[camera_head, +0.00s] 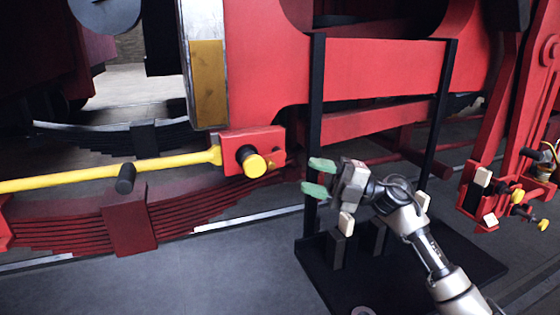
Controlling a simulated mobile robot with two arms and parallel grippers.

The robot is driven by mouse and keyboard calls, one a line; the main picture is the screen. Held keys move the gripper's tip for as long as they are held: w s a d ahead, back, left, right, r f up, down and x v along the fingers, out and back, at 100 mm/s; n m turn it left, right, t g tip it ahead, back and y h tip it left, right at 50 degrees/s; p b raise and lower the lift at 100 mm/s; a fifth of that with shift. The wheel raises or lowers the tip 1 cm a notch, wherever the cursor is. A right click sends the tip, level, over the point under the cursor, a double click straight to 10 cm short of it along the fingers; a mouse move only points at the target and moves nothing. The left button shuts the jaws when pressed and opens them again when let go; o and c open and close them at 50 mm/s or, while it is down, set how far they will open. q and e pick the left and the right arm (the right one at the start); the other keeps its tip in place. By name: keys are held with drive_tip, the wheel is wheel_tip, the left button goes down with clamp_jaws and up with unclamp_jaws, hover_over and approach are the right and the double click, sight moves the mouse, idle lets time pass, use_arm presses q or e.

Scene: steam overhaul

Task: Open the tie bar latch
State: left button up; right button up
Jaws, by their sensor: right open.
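A yellow bar (110,176) runs from the left edge to a red block (238,139) on the locomotive frame. A black pin with a yellow cap (255,165) sticks out of the block. A short black handle (126,179) crosses the bar further left. I cannot tell for sure which of these parts is the tie bar latch. My right gripper (318,177) is open, its green fingertips pointing left. It is empty, to the right of the yellow-capped pin and apart from it in the picture. My left gripper is not in view.
A dark stand (460,262) with upright posts is below and behind my right arm. A red bracket (472,205) with yellow knobs is at the right. A red leaf spring (75,222) lies under the bar. The grey floor (215,275) at lower left looks clear.

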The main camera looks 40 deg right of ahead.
sight(275, 166)
drive_tip(key=p+x, duration=0.2)
drive_tip(key=x, duration=0.5)
drive_tip(key=shift+w+a, duration=0.1)
drive_tip(key=shift+w, duration=0.15)
drive_tip(key=shift+c, duration=0.5)
clamp_jaws()
